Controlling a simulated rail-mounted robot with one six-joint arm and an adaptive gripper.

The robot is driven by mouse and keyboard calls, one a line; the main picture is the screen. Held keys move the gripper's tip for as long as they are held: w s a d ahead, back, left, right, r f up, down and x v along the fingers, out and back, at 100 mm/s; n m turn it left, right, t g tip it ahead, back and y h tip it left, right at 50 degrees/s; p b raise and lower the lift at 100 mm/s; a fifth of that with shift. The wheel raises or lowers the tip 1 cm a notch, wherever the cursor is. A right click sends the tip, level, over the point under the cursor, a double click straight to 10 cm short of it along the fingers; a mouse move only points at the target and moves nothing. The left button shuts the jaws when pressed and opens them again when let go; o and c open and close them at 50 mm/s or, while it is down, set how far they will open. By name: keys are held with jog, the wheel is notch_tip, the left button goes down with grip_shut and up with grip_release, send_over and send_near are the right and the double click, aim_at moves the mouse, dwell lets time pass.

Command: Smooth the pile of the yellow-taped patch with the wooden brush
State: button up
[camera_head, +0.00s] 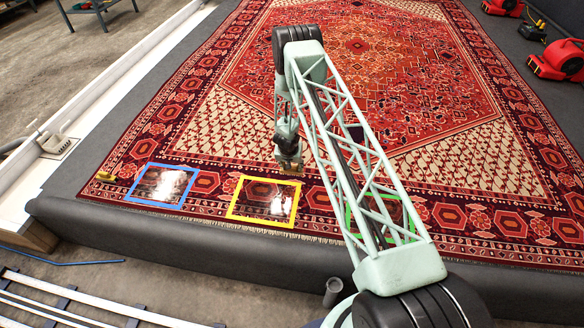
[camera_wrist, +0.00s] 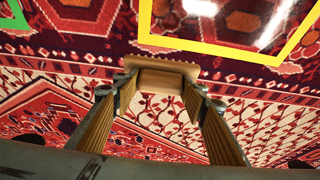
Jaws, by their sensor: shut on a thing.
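The yellow-taped patch (camera_head: 264,200) lies near the front edge of the red patterned rug, with a dark, glossy surface inside the tape. The patch's tape (camera_wrist: 215,47) also crosses the top of the wrist view. My gripper (camera_head: 289,158) is just beyond the patch's far right corner. In the wrist view my gripper (camera_wrist: 160,92) is shut on the wooden brush (camera_wrist: 165,72), one finger on each side of its block. The brush also shows below the fingers in the head view (camera_head: 290,166).
A blue-taped patch (camera_head: 160,186) lies to the left, and a green-taped patch (camera_head: 409,213) lies to the right, partly behind my arm. A small yellow object (camera_head: 105,176) sits at the rug's left edge. Red machines (camera_head: 560,61) stand at the far right. The rug beyond is clear.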

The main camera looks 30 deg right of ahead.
jog(key=a+r+n, duration=0.1)
jog(key=a+r, duration=0.4)
jog(key=r, duration=0.4)
jog(key=a+r+n+y, duration=0.1)
jog(key=a+r, duration=0.3)
jog(key=r, duration=0.5)
jog(key=a+r+n, duration=0.2)
jog(key=a+r, duration=0.3)
jog(key=r, duration=0.3)
jog(key=s+a+r+n, duration=0.1)
jog(key=s+a+r, duration=0.5)
jog(key=r, duration=0.4)
jog(key=s+a+r+n+y, duration=0.1)
jog(key=s+a+r+n, duration=0.1)
jog(key=s+a+r, duration=0.3)
jog(key=s+r, duration=0.3)
jog(key=r, duration=0.3)
jog(key=shift+s+a+t+y, duration=0.15)
jog(key=shift+a+t+y, duration=0.15)
jog(key=shift+a+t, duration=0.1)
jog(key=shift+s, duration=0.1)
